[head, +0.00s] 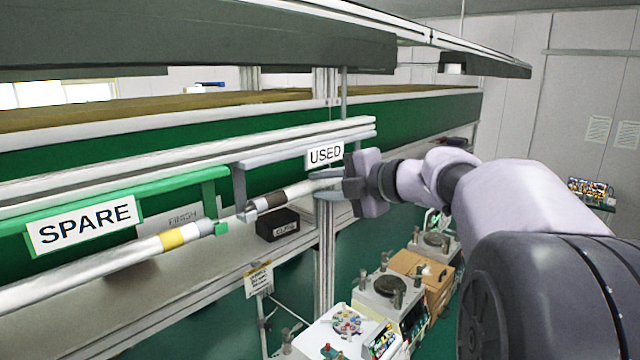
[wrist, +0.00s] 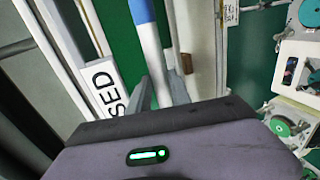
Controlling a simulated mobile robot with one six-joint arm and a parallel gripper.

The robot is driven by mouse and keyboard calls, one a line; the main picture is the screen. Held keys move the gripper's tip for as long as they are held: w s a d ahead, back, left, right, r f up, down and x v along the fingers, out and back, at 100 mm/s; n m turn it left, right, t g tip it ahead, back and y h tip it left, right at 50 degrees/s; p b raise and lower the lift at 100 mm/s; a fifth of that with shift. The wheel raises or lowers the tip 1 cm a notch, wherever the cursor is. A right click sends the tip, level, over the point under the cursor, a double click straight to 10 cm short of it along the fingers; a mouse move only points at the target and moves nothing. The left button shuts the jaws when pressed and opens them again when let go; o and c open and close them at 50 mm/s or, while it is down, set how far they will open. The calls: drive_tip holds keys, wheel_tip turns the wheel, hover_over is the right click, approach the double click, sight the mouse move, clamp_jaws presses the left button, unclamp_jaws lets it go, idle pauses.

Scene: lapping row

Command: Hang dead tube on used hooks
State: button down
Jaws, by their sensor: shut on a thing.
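My gripper (head: 328,188) is shut on the dead tube (head: 299,192), a pale tube with a dark band near its left end. The grey used hooks (head: 239,188) hang from a rail beside the USED sign (head: 325,154). The tube's left end is at the left used hook's lower tip; I cannot tell whether it rests in it. The other used hook is mostly hidden behind my gripper.
A spare tube (head: 120,257) with a yellow band lies at the left by the green hook frame (head: 215,190) and SPARE sign (head: 84,224). A black box (head: 278,225) sits on the ledge behind the tube. Lapping machines (head: 390,290) stand below right. An upright post (head: 326,260) is below my gripper.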

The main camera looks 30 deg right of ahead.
drive_tip(key=c, duration=1.1)
unclamp_jaws()
drive_tip(key=shift+s, duration=0.1)
drive_tip(key=b+v, duration=0.1)
drive_tip(key=v, duration=1.6)
